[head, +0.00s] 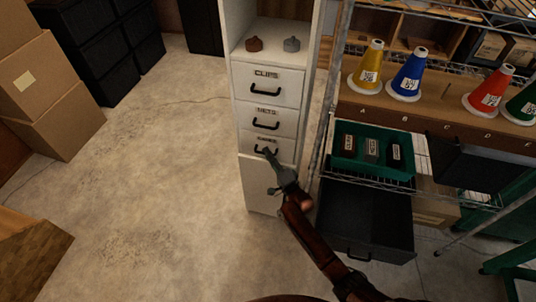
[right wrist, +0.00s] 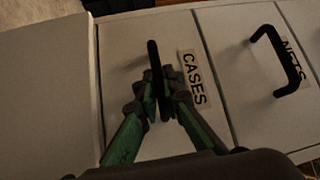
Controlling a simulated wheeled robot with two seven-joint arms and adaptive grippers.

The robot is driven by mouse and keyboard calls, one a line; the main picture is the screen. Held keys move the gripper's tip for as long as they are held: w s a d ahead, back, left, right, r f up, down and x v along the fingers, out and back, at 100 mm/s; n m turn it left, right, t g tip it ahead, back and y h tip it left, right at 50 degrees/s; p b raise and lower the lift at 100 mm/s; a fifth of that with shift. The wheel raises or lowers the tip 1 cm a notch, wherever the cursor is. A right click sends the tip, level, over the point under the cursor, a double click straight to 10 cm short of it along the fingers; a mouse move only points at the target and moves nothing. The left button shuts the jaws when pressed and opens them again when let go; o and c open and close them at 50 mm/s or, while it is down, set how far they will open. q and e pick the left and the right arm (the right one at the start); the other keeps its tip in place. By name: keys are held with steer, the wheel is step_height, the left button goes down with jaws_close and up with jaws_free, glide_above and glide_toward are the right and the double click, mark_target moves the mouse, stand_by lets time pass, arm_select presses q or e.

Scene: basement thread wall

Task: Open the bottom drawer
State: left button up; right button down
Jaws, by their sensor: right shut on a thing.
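The white cabinet (head: 285,88) has three drawers in a column, labelled CLIPS, NETS and CASES. The bottom drawer (head: 247,143), CASES, looks flush with the front. It also shows in the right wrist view (right wrist: 125,40), with its black handle (right wrist: 153,55) and its CASES label. My right gripper (head: 267,153) is at this handle. In the right wrist view its green and dark fingers (right wrist: 161,90) are closed on either side of the handle bar. The fingers hide part of the handle. My left gripper is not in view.
A plain white panel (head: 262,185) lies below the bottom drawer. The NETS handle (head: 265,124) is just above. A wire shelf with a green tray (head: 374,171) and a black bin (head: 365,220) stand close on the right. The floor (head: 150,180) left of the cabinet is clear.

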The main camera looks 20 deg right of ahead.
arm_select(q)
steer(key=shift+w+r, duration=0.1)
arm_select(e)
steer(key=shift+s, duration=0.1)
arm_select(q)
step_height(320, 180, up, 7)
steer(key=p, duration=0.8)
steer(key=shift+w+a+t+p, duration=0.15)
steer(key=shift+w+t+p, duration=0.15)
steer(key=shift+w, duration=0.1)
arm_select(e)
steer(key=s+a, duration=1)
steer(key=s, duration=0.5)
steer(key=shift+s+a, duration=0.35)
steer(key=shift+s, duration=0.05)
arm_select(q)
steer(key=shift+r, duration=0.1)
arm_select(e)
steer(key=shift+f, duration=0.1)
steer(key=c, duration=2.3)
jaws_free()
steer(key=v, duration=1.2)
